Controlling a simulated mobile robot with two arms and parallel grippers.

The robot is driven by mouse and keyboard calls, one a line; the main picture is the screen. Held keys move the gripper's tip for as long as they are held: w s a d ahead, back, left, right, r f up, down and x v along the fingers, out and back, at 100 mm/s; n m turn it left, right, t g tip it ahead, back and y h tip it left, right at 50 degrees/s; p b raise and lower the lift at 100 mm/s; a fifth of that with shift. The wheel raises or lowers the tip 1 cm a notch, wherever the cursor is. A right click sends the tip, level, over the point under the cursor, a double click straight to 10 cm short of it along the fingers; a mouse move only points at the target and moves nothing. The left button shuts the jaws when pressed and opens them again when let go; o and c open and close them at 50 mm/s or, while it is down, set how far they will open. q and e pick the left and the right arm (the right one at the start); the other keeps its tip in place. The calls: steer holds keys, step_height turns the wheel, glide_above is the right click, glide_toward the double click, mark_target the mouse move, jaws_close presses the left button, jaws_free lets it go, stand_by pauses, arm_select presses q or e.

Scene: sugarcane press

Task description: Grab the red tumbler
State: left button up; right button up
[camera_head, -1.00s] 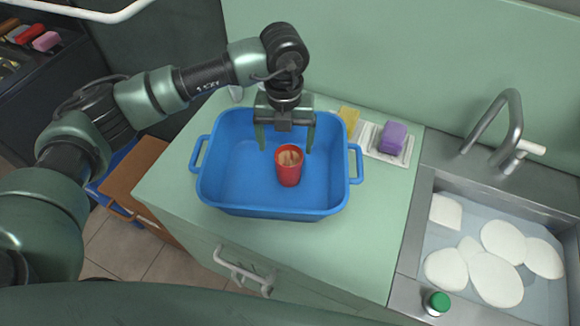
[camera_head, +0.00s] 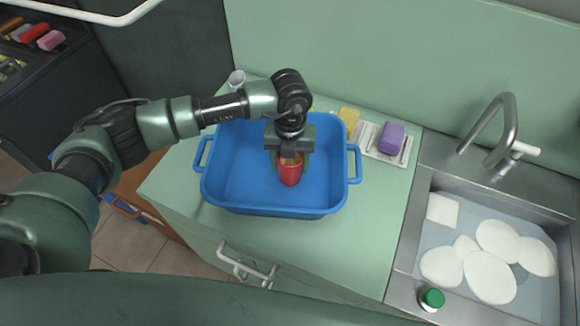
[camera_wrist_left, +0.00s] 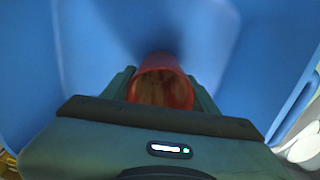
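The red tumbler (camera_head: 290,175) stands inside the blue basin (camera_head: 243,178), near its middle. My left gripper (camera_head: 290,164) has come down over it from above, with one finger on each side. In the left wrist view the tumbler (camera_wrist_left: 162,86) sits between the two fingers, which look to be against its sides. Its open top faces the wrist camera and its inside looks brownish. The gripper body hides part of its rim in the head view. My right gripper is not in view.
The basin stands on a green counter. A purple sponge (camera_head: 392,137) on a small tray, a yellow item (camera_head: 348,118) and a pale cup (camera_head: 237,79) are behind it. At right, a sink holds several white dishes (camera_head: 490,277) and a green-capped bottle (camera_head: 432,299) stands at its edge.

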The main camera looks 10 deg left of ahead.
arm_select(q)
steer(key=c, duration=0.5)
steer(key=shift+r, duration=0.15)
